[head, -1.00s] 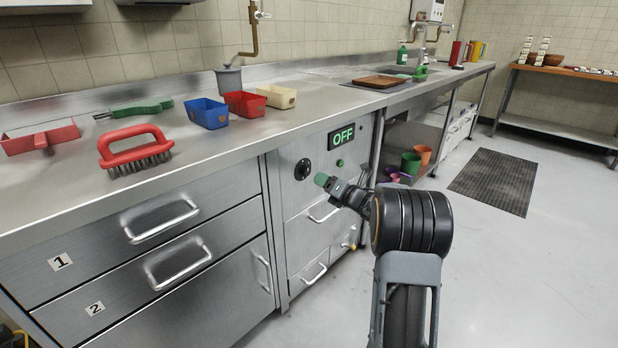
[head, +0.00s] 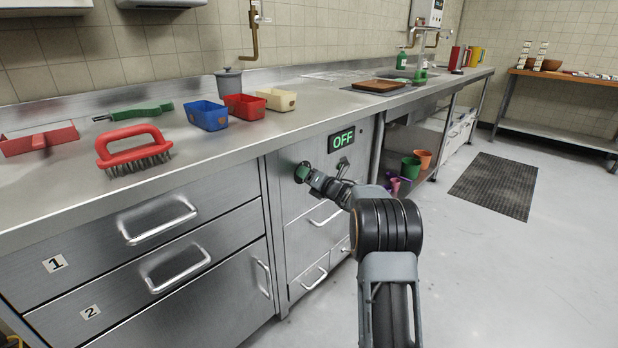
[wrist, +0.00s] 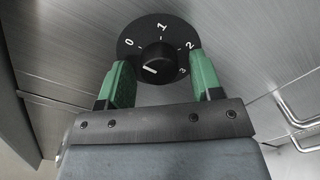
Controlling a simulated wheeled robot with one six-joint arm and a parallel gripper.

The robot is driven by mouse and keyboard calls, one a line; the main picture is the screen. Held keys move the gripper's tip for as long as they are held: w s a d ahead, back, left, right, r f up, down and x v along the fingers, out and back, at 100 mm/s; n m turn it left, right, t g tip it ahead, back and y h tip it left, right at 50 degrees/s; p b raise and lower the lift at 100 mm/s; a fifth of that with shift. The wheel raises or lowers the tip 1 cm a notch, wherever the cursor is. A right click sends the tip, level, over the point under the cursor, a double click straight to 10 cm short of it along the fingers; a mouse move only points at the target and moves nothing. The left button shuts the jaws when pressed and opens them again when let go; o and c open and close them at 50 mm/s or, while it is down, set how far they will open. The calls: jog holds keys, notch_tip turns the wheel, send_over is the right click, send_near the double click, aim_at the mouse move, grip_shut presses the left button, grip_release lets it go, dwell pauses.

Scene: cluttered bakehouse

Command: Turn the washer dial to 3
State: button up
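The washer dial (wrist: 131,32) is a black disc with white numbers 0, 1, 2 and 3 and a round knob (wrist: 157,57) in its middle. A short white mark shows on the knob's lower left part; I cannot tell which number it stands for. My gripper (wrist: 158,62) is open, its green fingers to the left and right of the knob, with gaps visible. In the head view my gripper (head: 303,173) is at the washer front and hides most of the dial. The washer's display (head: 341,139) reads OFF in green.
The washer sits under a steel counter (head: 60,190) holding a red brush (head: 130,140) and blue (head: 207,114), red (head: 245,106) and cream (head: 276,99) bins. Drawers with handles (head: 160,222) are to the left. The floor (head: 500,280) at right is clear apart from a dark mat (head: 497,184).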

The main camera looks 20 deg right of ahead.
jog(key=c, duration=0.7)
jog(key=shift+d, duration=0.15)
jog(key=shift+c, duration=0.7)
